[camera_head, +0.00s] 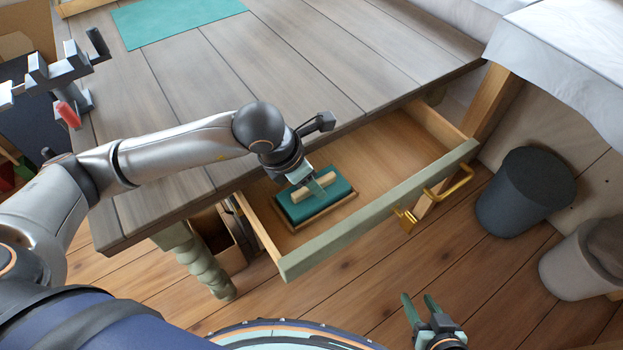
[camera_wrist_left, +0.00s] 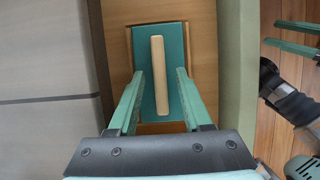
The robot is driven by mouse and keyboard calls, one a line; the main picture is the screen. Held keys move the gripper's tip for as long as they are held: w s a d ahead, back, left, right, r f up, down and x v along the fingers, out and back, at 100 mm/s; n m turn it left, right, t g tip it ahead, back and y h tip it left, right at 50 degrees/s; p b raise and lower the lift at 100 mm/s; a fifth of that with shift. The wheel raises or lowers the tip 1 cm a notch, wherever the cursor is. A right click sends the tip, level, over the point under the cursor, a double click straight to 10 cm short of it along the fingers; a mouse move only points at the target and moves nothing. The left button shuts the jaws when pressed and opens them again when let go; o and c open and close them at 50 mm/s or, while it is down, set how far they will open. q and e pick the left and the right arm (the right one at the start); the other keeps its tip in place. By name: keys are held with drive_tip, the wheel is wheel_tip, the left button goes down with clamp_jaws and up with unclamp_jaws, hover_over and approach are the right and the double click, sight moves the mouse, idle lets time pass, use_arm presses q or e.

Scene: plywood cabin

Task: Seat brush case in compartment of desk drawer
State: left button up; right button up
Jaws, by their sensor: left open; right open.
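The brush case (camera_head: 338,185) is a teal block with a pale wooden bar on top. It is in the open desk drawer (camera_head: 390,148), at or in a low wooden-rimmed compartment (camera_head: 326,219). Rim shows along its near side; I cannot tell whether it sits fully down. In the left wrist view the case (camera_wrist_left: 174,35) lies between my fingers, with its bar (camera_wrist_left: 158,88) running lengthwise. My left gripper (camera_head: 318,182) is open just above the case, fingers either side of the bar, apart from it. My right gripper (camera_head: 417,298) is open and empty, low in front of the drawer.
The grey plank desk (camera_head: 290,60) overhangs the drawer's back. The green drawer front (camera_head: 380,210) carries a brass handle (camera_head: 450,185). A dark bin (camera_head: 526,190) and a pale bin (camera_head: 583,258) stand at right. The drawer's right part is empty.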

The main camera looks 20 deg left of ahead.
use_arm(q)
drive_tip(key=p+v, duration=0.1)
drive_tip(key=v, duration=1)
drive_tip(key=shift+r, duration=0.35)
drive_tip(key=shift+s+a, duration=0.1)
